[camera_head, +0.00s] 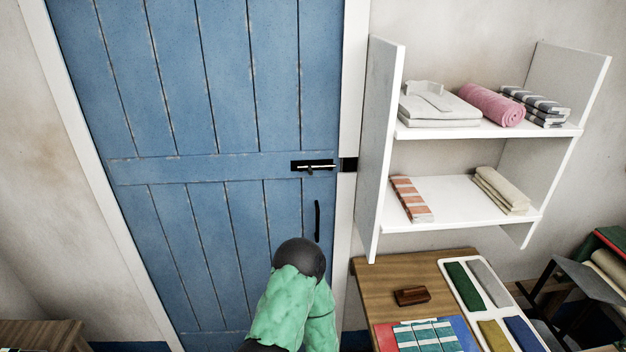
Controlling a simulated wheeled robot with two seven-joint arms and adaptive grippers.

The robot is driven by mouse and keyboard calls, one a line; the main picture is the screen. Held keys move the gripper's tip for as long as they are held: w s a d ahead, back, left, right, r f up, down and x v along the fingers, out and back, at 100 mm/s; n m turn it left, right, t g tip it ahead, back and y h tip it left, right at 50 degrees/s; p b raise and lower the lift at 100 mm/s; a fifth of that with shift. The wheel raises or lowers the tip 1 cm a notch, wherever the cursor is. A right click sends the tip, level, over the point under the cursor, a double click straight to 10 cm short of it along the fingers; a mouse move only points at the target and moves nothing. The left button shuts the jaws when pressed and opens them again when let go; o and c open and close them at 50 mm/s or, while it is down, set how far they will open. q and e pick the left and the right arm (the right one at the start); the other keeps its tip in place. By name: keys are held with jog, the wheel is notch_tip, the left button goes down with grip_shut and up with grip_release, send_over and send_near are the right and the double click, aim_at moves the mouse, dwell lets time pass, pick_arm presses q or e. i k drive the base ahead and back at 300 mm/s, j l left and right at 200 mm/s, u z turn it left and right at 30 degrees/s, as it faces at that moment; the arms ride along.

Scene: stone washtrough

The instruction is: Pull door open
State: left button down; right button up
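The blue plank door (222,95) fills the left half of the view and looks shut in its white frame (352,60). A black bolt latch (313,166) with a pale rod sits near the door's right edge. The rod seems to end just short of the black keeper (348,164) on the frame. A thin black upright handle (317,221) is below the latch. A green-covered arm of mine with a dark rounded joint rises from the bottom, in front of the lower door. Neither gripper shows; which arm this is I cannot tell.
A white wall shelf (381,150) with folded towels and a pink roll (492,104) stands right of the door. Below it, a wooden table (375,285) holds a brown block (412,296), folded cloths and a white tray (463,292). A wooden surface (40,335) is at lower left.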

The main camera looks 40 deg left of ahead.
aim_at(201, 116)
jog(key=k+j+u, duration=0.1)
jog(key=k+u, duration=0.15)
jog(key=k, duration=0.4)
jog(key=i+u, duration=0.1)
jog(key=u, duration=0.3)
jog(key=i+u, duration=0.15)
jog(key=u, duration=0.25)
jog(key=i+u, duration=0.1)
jog(key=u, duration=0.3)
jog(key=i+u, duration=0.15)
jog(key=u, duration=0.25)
jog(key=i+l, duration=0.45)
jog(key=i+j, duration=0.1)
